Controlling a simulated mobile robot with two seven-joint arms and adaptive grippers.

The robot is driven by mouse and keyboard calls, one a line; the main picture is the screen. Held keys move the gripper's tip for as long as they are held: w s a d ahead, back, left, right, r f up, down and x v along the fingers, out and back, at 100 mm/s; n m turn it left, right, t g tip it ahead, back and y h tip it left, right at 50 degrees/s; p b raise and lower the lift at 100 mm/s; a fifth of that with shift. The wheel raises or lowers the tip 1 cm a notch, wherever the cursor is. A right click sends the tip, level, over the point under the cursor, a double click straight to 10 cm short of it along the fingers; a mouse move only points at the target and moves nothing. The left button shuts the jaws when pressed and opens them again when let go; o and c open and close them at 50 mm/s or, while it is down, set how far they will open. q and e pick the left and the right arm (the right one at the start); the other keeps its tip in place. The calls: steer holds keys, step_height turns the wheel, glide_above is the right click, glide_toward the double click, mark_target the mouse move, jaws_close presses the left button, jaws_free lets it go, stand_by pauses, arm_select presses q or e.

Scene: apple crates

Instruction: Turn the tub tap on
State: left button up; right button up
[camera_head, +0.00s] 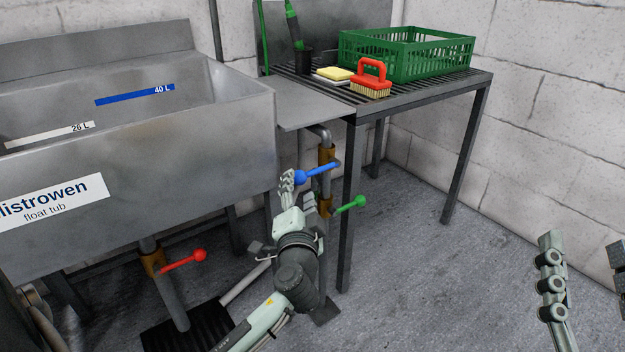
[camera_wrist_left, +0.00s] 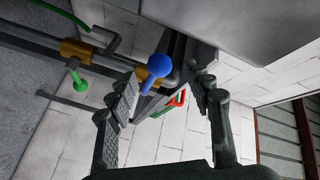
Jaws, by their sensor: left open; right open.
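The grey float tub (camera_head: 230,130) stands at the left. Beside it, a vertical pipe carries a brass valve (camera_head: 326,155) with a blue lever (camera_head: 322,167) pointing down-left toward my gripper. Lower on that pipe is a green lever (camera_head: 350,204). A red lever (camera_head: 185,261) sits on the pipe under the tub. My left gripper (camera_head: 288,180) is open at the blue lever's knob. In the left wrist view the blue knob (camera_wrist_left: 159,66) shows between the spread fingers; contact cannot be told. My right gripper (camera_head: 586,250) is open and empty at the right edge, partly cut off.
A slatted metal table (camera_head: 420,92) stands right of the tub, its front leg (camera_head: 349,220) close to the levers. On it are a green crate (camera_head: 405,55), a red-handled brush (camera_head: 371,78) and a yellow sponge (camera_head: 335,73). The floor at the right is clear.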

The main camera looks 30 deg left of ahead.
mark_target(299, 182)
arm_select(q)
steer(key=x, duration=0.5)
steer(key=shift+w+a, duration=0.1)
steer(key=shift+w, duration=0.05)
jaws_close()
